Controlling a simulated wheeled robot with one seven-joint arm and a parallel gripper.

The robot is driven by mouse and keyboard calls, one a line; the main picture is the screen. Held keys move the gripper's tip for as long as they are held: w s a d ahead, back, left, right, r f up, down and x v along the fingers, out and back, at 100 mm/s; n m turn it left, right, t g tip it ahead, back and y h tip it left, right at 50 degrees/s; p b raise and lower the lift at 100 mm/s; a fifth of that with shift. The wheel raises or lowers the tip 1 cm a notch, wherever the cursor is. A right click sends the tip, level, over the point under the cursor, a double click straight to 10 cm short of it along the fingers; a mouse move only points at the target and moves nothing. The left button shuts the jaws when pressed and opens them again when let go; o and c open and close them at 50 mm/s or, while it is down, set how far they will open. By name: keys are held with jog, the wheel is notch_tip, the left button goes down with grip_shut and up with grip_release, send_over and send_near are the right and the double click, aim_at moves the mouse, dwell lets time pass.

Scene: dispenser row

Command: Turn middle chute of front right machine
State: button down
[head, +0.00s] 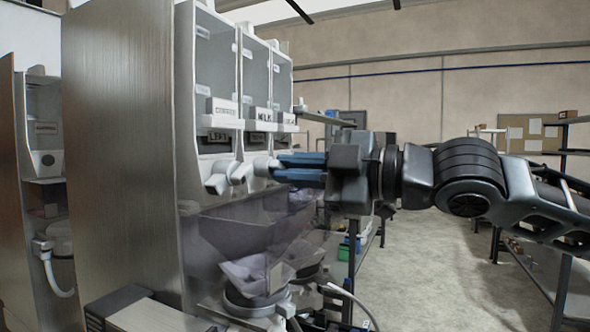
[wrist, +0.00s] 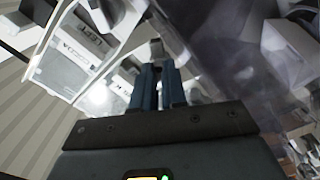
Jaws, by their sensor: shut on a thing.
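The front right machine (head: 120,130) is a tall brushed-metal unit with clear canisters, their labels including one reading MILK. White chutes stick out below them. The left chute (head: 218,180) is nearest the camera and also shows at the top of the wrist view (wrist: 97,15). The middle chute (head: 264,166) is beside it. My gripper (head: 280,161) reaches in from the right, its blue fingers shut on the middle chute's end. In the wrist view, the fingers (wrist: 157,75) are close together with a small grey end of the chute (wrist: 157,47) between them. The right chute is hidden behind my gripper.
A translucent dark panel (head: 225,240) and funnel-shaped bowls (head: 258,275) sit just below the chutes. Another machine (head: 42,140) stands at the far left. Shelves (head: 563,150) line the right side; the floor (head: 430,260) between is open.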

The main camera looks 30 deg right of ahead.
jog(key=c, duration=1.2)
grip_release()
jog(key=shift+o, duration=0.2)
jog(key=b+v, duration=0.1)
jog(key=v, duration=0.6)
jog(key=shift+s+d+b, duration=0.25)
jog(key=shift+s+b, duration=0.05)
